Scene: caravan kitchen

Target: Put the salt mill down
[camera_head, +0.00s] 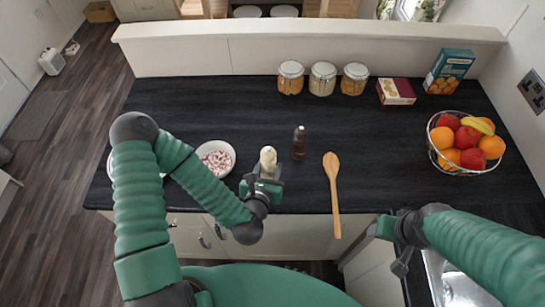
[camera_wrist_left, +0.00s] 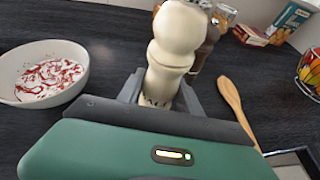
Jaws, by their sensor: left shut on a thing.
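The cream salt mill (camera_head: 268,157) is upright in my left gripper (camera_head: 264,178), over the front part of the dark worktop (camera_head: 190,112). In the left wrist view the salt mill (camera_wrist_left: 176,42) stands between the two grey fingers, which are shut on its lower body. Its base is hidden by the gripper, so I cannot tell whether it touches the worktop. A dark brown mill (camera_head: 300,142) stands just right of it, partly hidden behind it in the wrist view. My right gripper (camera_head: 384,228) is at the front edge, away from the mills; its fingers are unclear.
A bowl of red and white contents (camera_head: 230,151) is left of the salt mill. A wooden spoon (camera_head: 333,190) lies to the right, overhanging the front edge. Jars (camera_head: 322,80), boxes (camera_head: 396,92) and a fruit basket (camera_head: 437,155) stand farther off.

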